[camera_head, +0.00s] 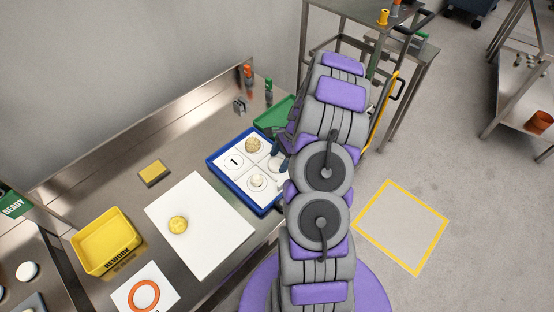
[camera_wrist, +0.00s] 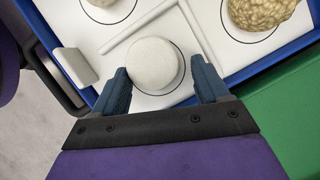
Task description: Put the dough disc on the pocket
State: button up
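The pale dough disc (camera_wrist: 153,64) lies in a pocket (camera_wrist: 183,58) of the blue-rimmed tray, seen in the wrist view. It covers much of the pocket's printed circle and sits off-centre, toward the upper left. My gripper (camera_wrist: 161,78) is open, with one blue finger on each side of the disc's near part and visible gaps to it. In the head view the disc (camera_head: 275,163) shows beside my gripper's fingers, partly hidden by my arm. The tray (camera_head: 226,178) has white pockets with circles, one marked 1.
A lumpy dough piece (camera_head: 253,145) and a paler piece (camera_head: 257,181) occupy other pockets. A green tray (camera_head: 272,120) adjoins behind.

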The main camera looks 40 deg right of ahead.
jog(key=shift+s+d+f, duration=0.1)
jog(key=shift+d+f, duration=0.05)
jog(key=shift+f, duration=0.1)
jog(key=shift+a+r, duration=0.1)
jog(key=shift+a, duration=0.25)
jog(key=shift+r, duration=0.2)
jog(key=p+v, duration=0.2)
jog(key=v, duration=1)
jog(key=w+a+r+n, duration=0.1)
jog(key=a+r+n, duration=0.3)
jog(key=a+r, duration=0.4)
jog(key=s+a+r+n+g+h, duration=0.1)
jog(key=s+a+r+n, duration=0.3)
jog(key=a, duration=0.5)
jog(key=s+a+r+n+g+h, duration=0.1)
jog(key=s+a+r+n+g, duration=0.2)
jog(key=a, duration=0.5)
jog(key=s+a+r+n, duration=0.1)
jog(key=s+a+n, duration=0.1)
jog(key=s, duration=0.4)
jog(key=s+a+r+n+h, duration=0.1)
jog(key=s+a+n, duration=0.2)
jog(key=s+n, duration=0.2)
jog(key=s+a+r+n+h, duration=0.1)
jog(key=s+a+n, duration=0.1)
jog(key=s, duration=0.5)
jog(key=shift+s+a+r+n+t, duration=0.25)
jog(key=shift+a+r+n+t, duration=0.15)
jog(key=shift+n, duration=0.4)
